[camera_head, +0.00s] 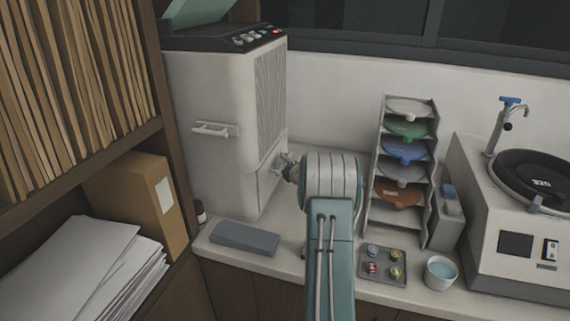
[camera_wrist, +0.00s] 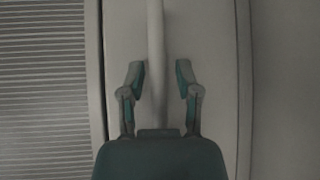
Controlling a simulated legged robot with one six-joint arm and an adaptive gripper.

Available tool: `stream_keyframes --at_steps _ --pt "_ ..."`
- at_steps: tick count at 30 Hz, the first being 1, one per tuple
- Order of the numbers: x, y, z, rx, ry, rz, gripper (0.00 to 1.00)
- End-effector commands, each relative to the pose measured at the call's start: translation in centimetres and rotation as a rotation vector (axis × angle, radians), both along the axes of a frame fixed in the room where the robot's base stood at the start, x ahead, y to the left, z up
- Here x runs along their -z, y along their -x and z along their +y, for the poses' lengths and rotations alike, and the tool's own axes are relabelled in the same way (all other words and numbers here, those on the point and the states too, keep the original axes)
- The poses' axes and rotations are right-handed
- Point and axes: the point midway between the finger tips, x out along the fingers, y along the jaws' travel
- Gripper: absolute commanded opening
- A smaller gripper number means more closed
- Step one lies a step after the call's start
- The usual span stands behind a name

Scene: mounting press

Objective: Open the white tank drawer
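The white tank drawer (camera_head: 266,189) is set low in the right side of the tall white machine (camera_head: 215,110), and it looks closed. Its face fills the middle of the wrist view (camera_wrist: 210,40). A pale bar handle (camera_wrist: 155,45) runs down the wrist view, between my two fingers. My gripper (camera_head: 289,168) is at the drawer front in the head view. In the wrist view my gripper (camera_wrist: 160,75) is open, with a finger on each side of the bar and visible gaps. My arm hides part of the counter.
A rack of coloured dishes (camera_head: 405,150) stands right of my arm. A small tray (camera_head: 383,266) with several round pieces and a cup (camera_head: 440,272) sit at the front. A grey flat box (camera_head: 244,238) lies before the machine. A grinder (camera_head: 515,225) stands far right.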

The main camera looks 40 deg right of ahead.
Motion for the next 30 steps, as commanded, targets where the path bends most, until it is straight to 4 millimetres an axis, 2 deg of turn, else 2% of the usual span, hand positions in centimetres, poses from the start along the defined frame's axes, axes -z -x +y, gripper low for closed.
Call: stream_keyframes --at_steps 1,2,11,14,21,24,30 --pt "0.0 0.0 0.0 0.0 0.0 0.0 0.05" --pt "0.0 0.0 0.0 0.0 0.0 0.0 0.0" --pt "0.2 0.5 -0.4 0.003 -0.001 0.002 0.0" --pt "0.3 2.2 -1.3 0.006 -0.003 0.005 0.0" --pt "0.2 8.5 -4.5 0.008 -0.003 0.004 0.0" --pt "0.3 10.5 -5.5 0.006 -0.005 0.004 0.0" --pt "0.4 12.2 -6.3 0.002 -0.005 0.004 0.0"
